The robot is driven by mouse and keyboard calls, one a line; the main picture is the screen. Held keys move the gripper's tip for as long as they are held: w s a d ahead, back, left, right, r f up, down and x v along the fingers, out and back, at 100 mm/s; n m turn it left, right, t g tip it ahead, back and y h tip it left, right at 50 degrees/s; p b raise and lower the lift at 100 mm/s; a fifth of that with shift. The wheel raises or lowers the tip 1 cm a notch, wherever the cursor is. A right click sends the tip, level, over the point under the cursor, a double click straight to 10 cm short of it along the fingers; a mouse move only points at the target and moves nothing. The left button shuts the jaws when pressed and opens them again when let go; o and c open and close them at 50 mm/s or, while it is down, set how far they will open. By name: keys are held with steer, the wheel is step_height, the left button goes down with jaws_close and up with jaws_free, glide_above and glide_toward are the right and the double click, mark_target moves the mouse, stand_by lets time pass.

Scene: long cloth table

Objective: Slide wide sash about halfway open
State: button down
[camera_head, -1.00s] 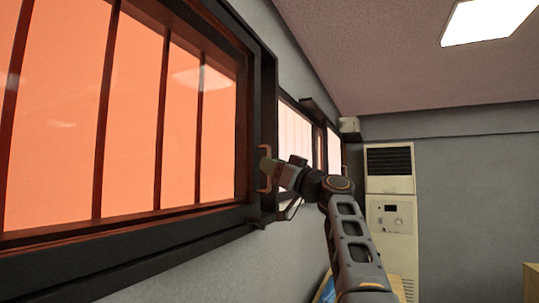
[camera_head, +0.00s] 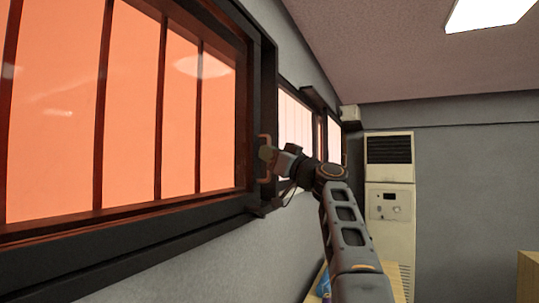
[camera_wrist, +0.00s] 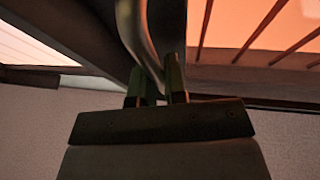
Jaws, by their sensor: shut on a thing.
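The wide sash (camera_head: 258,110) is a dark-framed window with orange-tinted panes, filling the left of the head view. Its curved handle (camera_head: 265,143) stands on the frame's right upright, and it also shows in the wrist view (camera_wrist: 138,32) as a curved metal bar. My gripper (camera_head: 268,155) is at the handle. In the wrist view my gripper (camera_wrist: 160,84) has its two fingers close together on the handle's bar. The exact contact between the fingertips is partly hidden.
A second, pale window (camera_head: 295,125) lies further along the same wall. A tall white air conditioner (camera_head: 390,230) stands by the far wall. A wooden piece (camera_head: 531,275) shows at the lower right edge. The air right of my arm is clear.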

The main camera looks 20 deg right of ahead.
mark_target(241, 146)
steer(key=shift+s+a+f+b, duration=0.1)
steer(key=shift+a+b, duration=0.1)
steer(key=shift+b, duration=0.1)
steer(key=s+a+b, duration=0.2)
steer(key=a, duration=0.1)
steer(key=s+a+b, duration=0.3)
steer(key=shift+s+a, duration=0.2)
steer(key=shift+s, duration=0.05)
steer(key=c, duration=1.2)
jaws_free()
steer(key=b+v, duration=0.7)
steer(key=v, duration=0.6)
steer(key=shift+s+d+b, duration=0.2)
steer(key=shift+s+b, duration=0.2)
